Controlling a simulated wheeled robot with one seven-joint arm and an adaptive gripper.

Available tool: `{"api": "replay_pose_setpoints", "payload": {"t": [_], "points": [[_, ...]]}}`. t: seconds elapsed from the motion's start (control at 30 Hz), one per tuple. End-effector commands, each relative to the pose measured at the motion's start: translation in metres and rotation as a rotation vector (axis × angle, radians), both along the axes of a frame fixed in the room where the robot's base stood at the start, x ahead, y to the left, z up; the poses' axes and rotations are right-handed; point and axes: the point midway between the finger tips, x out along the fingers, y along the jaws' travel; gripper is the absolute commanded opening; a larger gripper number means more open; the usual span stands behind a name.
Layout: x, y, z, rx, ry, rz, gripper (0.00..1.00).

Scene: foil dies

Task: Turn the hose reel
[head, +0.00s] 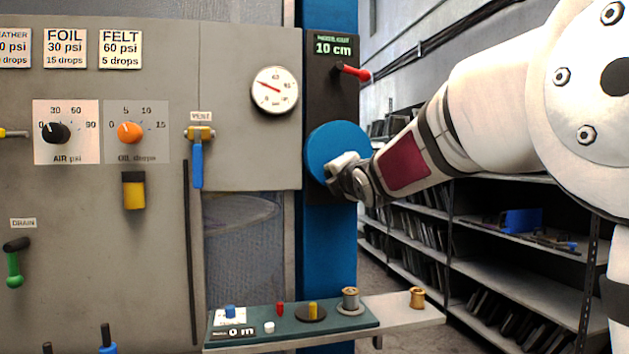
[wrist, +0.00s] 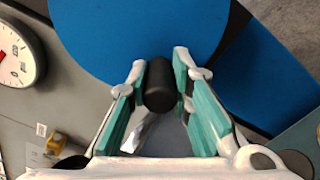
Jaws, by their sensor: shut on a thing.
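The hose reel is a round blue disc (head: 336,143) on a dark panel on the blue column. It fills the top of the wrist view (wrist: 120,30). A black cylindrical knob (wrist: 160,85) stands out from its face. My gripper (head: 345,172) is at the lower right part of the disc. In the wrist view, its two teal-padded fingers (wrist: 160,90) are on either side of the knob and shut on it. In the head view, the gripper hides the knob.
A gauge (head: 274,91) and a blue vent lever (head: 197,160) are to the left. Below, a shelf (head: 400,318) holds small coloured parts and spools. Storage racks (head: 500,260) stand at right.

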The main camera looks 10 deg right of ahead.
Motion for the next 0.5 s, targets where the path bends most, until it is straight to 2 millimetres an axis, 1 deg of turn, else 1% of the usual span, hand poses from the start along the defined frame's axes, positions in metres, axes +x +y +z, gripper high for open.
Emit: {"api": "replay_pose_setpoints", "payload": {"t": [0.03, 0.5], "points": [[0.0005, -0.0007, -0.0037, -0.013, 0.004, 0.000, 0.00], [0.0002, -0.0020, -0.0031, -0.044, 0.004, 0.000, 0.00]]}}
